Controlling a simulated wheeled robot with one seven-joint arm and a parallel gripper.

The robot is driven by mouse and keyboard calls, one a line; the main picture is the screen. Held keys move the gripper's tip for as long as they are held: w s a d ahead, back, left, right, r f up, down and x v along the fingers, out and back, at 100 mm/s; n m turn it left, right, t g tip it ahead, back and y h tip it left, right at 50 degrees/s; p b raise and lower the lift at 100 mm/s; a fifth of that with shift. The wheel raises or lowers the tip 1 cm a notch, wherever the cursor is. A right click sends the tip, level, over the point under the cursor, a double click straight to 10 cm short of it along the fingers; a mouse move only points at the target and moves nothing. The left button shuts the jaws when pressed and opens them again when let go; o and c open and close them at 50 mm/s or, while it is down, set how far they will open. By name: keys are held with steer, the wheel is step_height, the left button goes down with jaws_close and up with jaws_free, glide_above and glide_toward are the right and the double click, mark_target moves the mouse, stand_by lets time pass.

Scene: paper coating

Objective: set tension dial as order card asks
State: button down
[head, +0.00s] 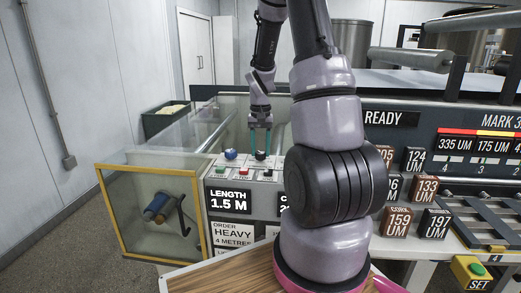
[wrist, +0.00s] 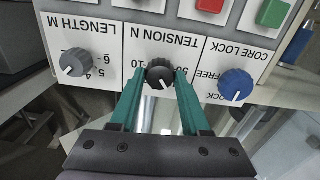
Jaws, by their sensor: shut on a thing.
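The tension dial (wrist: 160,72) is a small black knob under the upside-down label TENSION N, in the middle of the wrist view. My gripper (wrist: 160,80) has its teal fingers on both sides of this knob and is shut on it. The knob's white mark points down and slightly right; the scale numbers beside it are partly hidden. In the head view, my gripper (head: 260,151) reaches down to the control panel from above. The order card (head: 232,233) reads HEAVY and 4 METRES, with its lower part cut off.
A grey length knob (wrist: 75,62) and a blue core lock knob (wrist: 236,84) flank the dial. Red (wrist: 210,5) and green (wrist: 272,12) buttons are close by. A display (head: 230,201) reads LENGTH 1.5 M. My arm hides part of the panel's right side.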

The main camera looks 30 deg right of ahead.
mark_target(261, 152)
steer(key=shift+n, duration=0.6)
steer(key=shift+c, duration=1.9)
jaws_free()
steer(key=shift+r, duration=0.15)
step_height(261, 152, up, 11)
steer(key=shift+f, duration=0.2)
